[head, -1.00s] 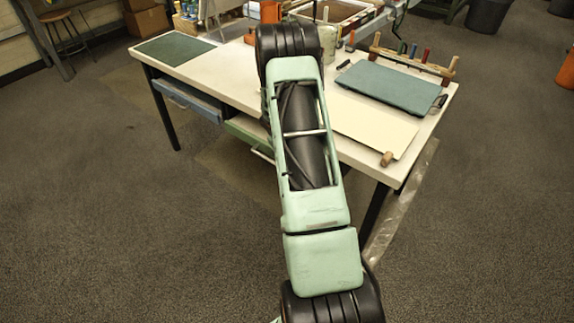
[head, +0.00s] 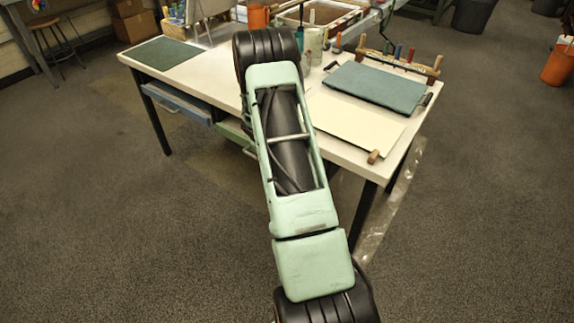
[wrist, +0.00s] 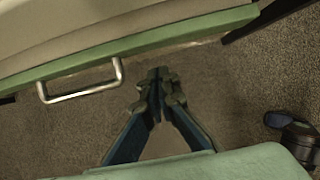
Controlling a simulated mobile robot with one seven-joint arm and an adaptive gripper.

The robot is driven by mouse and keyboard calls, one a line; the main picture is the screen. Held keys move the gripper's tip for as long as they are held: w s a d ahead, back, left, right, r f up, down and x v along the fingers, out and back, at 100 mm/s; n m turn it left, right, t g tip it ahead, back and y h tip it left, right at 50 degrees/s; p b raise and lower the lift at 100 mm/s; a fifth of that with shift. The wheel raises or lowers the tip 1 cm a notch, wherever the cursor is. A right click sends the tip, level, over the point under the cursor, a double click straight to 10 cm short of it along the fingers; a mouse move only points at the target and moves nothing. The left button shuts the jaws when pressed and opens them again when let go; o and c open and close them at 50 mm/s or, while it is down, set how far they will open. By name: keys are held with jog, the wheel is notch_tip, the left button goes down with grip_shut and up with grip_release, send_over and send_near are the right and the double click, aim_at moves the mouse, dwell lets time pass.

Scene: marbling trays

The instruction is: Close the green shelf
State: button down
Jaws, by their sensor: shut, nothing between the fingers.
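The green shelf (head: 231,131) is a drawer-like front under the white table, partly hidden behind my arm in the head view. In the wrist view, its green front edge (wrist: 190,31) runs slantwise across the top, with a silver bar handle (wrist: 84,90) at the left. A pale surface lies behind the edge; I cannot tell exactly how far the shelf is pulled out. My gripper (wrist: 160,74) is shut and empty. In the wrist view it appears below the green edge and right of the handle, apart from both. The head view hides it behind my arm.
The white table (head: 225,70) carries a teal board (head: 375,86), a pale sheet (head: 345,122) and a dark green mat (head: 160,53). A blue drawer (head: 180,101) is left of the green one. Dark table legs (head: 364,212) stand at the front. The floor around is mostly clear.

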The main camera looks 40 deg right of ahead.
jog(key=p+v, duration=0.1)
jog(key=v, duration=0.9)
jog(key=shift+a+p, duration=0.3)
jog(key=shift+p, duration=0.1)
